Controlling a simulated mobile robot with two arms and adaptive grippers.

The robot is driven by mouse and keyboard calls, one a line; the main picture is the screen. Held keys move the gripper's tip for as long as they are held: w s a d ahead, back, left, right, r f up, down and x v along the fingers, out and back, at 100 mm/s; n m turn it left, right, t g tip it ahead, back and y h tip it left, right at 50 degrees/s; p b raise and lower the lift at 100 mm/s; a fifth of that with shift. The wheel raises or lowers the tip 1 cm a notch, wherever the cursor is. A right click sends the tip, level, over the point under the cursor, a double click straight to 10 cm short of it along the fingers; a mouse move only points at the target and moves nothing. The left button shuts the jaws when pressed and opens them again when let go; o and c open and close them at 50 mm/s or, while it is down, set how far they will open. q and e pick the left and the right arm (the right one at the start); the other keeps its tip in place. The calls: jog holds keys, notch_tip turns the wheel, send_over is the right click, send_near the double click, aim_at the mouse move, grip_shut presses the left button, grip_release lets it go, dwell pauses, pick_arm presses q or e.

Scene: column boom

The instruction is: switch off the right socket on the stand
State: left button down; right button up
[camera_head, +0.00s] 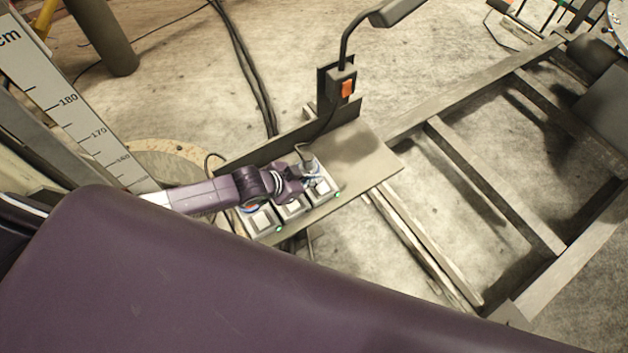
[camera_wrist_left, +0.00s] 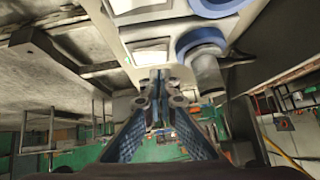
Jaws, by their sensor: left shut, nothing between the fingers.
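The stand (camera_head: 368,165) carries a row of grey socket units with pale square switches. The right socket (camera_head: 323,189) is at the row's right end, with a green light beside it. The left socket (camera_head: 262,221) also has a green light near it; the middle socket (camera_head: 293,208) lies between them. My left gripper (camera_head: 311,175) is shut and empty, over the right socket and partly hiding it. In the left wrist view the shut fingertips (camera_wrist_left: 158,82) are close to a pale switch (camera_wrist_left: 150,54) beside a blue-ringed socket (camera_wrist_left: 202,46); contact cannot be told. My right gripper is not in view.
A lamp (camera_head: 400,10) on a bent arm and an orange switch (camera_head: 347,88) stand behind the sockets. Black cables (camera_head: 245,70) run behind the stand. A metal frame (camera_head: 480,170) lies on the right. The stand's right part is bare.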

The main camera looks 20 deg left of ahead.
pick_arm(q)
jog(key=shift+a+f, duration=0.1)
jog(key=shift+f, duration=0.8)
jog(key=shift+w+a+f, duration=0.1)
jog(key=shift+f, duration=0.2)
